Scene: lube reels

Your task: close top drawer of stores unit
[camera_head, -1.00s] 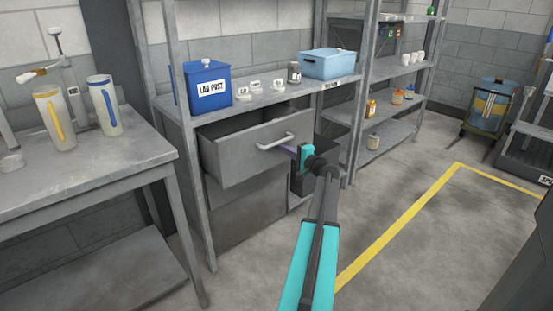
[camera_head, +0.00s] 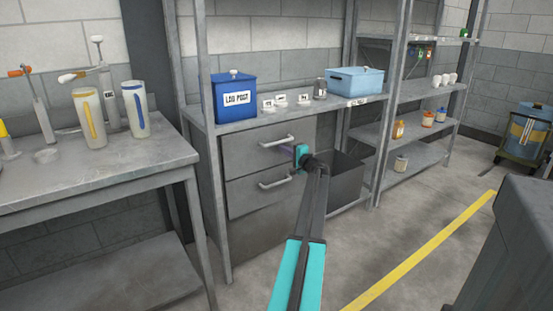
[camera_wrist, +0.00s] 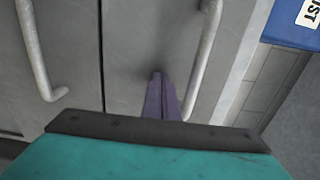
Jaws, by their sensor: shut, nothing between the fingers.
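The grey stores unit has a top drawer (camera_head: 245,148) with a pale bar handle (camera_head: 277,141). Its front looks about flush with the lower drawer (camera_head: 245,198) beneath it. In the wrist view the top drawer's handle (camera_wrist: 206,60) is to the right and the lower drawer's handle (camera_wrist: 35,50) to the left. My gripper (camera_head: 286,150) is shut and empty. Its purple fingertips (camera_wrist: 158,77) point at the top drawer's front, just below that drawer's handle. They are at or very near the face; I cannot tell if they touch.
A blue lidded box (camera_head: 234,97), small labelled dishes (camera_head: 280,100) and a light blue tub (camera_head: 355,80) stand on the shelf above. A dark open bin (camera_head: 345,180) is right of the drawers. A workbench (camera_head: 110,160) stands left. The floor (camera_head: 385,235) at right is open.

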